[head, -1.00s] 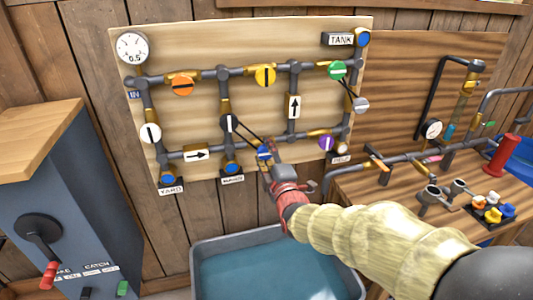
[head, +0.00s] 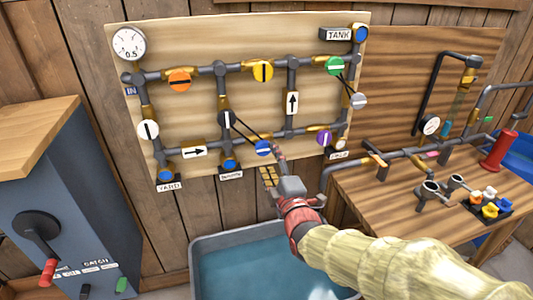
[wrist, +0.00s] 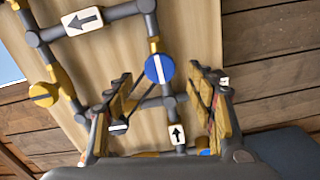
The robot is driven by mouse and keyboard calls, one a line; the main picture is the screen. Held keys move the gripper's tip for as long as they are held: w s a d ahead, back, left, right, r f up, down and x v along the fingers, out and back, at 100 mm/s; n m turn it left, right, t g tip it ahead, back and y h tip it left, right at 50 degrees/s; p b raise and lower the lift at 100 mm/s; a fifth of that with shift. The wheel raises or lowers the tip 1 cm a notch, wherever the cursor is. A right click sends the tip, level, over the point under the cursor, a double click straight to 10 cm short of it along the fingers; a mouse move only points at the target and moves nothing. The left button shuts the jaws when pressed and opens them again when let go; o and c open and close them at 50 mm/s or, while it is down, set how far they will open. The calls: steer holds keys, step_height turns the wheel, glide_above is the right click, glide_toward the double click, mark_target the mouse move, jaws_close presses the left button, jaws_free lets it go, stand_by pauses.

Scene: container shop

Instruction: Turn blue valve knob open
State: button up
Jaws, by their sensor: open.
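The blue valve knob (head: 263,148), a round disc with a white bar, sits on the lower pipe of the panel. Its bar lies roughly along the pipe. It also shows in the wrist view (wrist: 159,68), ahead of and between my fingers, with its bar roughly in line with the pipe behind it. My gripper (head: 274,166) is open and empty, just below and in front of the knob in the head view. In the wrist view its fingers (wrist: 160,84) stand apart on either side, and I see no contact with the knob.
A water tub (head: 215,245) stands below. A bench (head: 370,200) with fittings is at the right.

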steer(key=shift+v, duration=2.65)
step_height(320, 180, down, 11)
steer(key=s+m+g+h, duration=0.1)
steer(key=s+m+g, duration=0.2)
steer(key=m+g, duration=0.2)
steer(key=s+d+f+m+g+h, duration=0.2)
steer(key=s+d+f+m+g, duration=0.15)
steer(key=s+m, duration=0.35)
steer(key=s+d+r+m+g+h+p, duration=0.1)
steer(key=s+d+r+m+g, duration=0.1)
steer(key=s+d, duration=0.3)
steer(key=s+d+r+m+g, duration=0.1)
steer(key=s+d+m+g, duration=0.15)
steer(key=s, duration=0.55)
steer(key=s+d+r+m+t+h+p, duration=0.1)
steer(key=s+d+r+m, duration=0.1)
steer(key=d+r, duration=0.3)
step_height(320, 180, up, 3)
steer(key=shift+s+m, duration=0.35)
steer(key=shift+s, duration=0.35)
steer(key=shift+a, duration=0.1)
